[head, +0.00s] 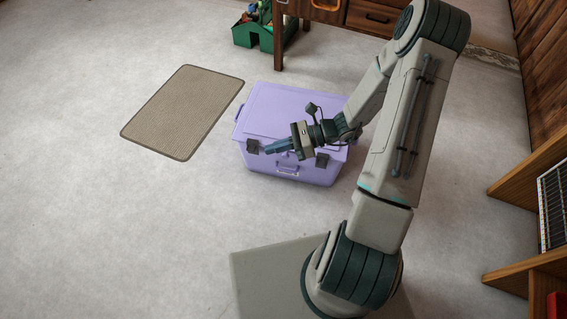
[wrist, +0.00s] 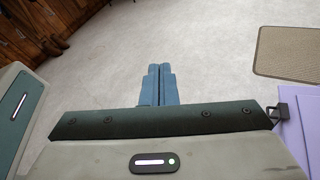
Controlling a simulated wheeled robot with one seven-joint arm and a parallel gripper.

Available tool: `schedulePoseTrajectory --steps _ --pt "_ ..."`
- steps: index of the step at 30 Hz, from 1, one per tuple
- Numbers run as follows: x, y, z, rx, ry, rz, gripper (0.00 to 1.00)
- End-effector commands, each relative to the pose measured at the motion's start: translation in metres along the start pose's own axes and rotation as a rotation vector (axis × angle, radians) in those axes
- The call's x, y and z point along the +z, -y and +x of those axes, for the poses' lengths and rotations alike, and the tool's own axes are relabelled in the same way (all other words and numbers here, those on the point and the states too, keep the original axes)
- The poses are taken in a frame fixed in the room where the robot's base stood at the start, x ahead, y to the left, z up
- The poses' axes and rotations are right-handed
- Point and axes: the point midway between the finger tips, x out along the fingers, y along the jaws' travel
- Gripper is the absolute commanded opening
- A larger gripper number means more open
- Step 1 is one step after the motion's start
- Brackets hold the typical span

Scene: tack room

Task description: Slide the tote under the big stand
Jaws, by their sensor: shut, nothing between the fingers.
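The tote is a lidded lavender box (head: 290,118) on the floor in the middle of the head view, with dark latches and a handle on its near side. Its edge also shows at the right of the wrist view (wrist: 300,128). My gripper (head: 266,148) is over or in front of the tote's near side in the head view; contact cannot be told. Its blue fingers are together and empty in the wrist view (wrist: 159,70). A wooden piece of furniture with drawers and legs (head: 375,17), possibly the big stand, is at the top of the head view, partly cut off.
A green caddy (head: 254,36) with items in it sits by the furniture's left leg. A tan mat (head: 184,111) lies left of the tote. Wooden shelving (head: 530,185) is at the right. The floor at left is clear.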

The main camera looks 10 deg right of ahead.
Motion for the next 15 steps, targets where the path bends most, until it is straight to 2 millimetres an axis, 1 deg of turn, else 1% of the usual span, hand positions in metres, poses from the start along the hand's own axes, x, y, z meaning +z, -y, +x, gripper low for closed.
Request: schedulePoseTrajectory --steps 1,8,9,11,12,14,15 --pt "-0.025 0.012 0.006 -0.039 0.068 0.078 0.0" --pt "-0.095 0.059 0.017 -0.216 0.361 0.404 0.0" --pt "-0.108 0.067 0.018 -0.246 0.414 0.461 0.0" --pt "-0.129 0.078 0.02 -0.292 0.494 0.546 0.0" --pt "-0.143 0.086 0.021 -0.324 0.549 0.602 0.0" --pt "-0.165 0.096 0.022 -0.369 0.632 0.686 0.0" --pt "-0.18 0.103 0.023 -0.4 0.687 0.743 0.0"
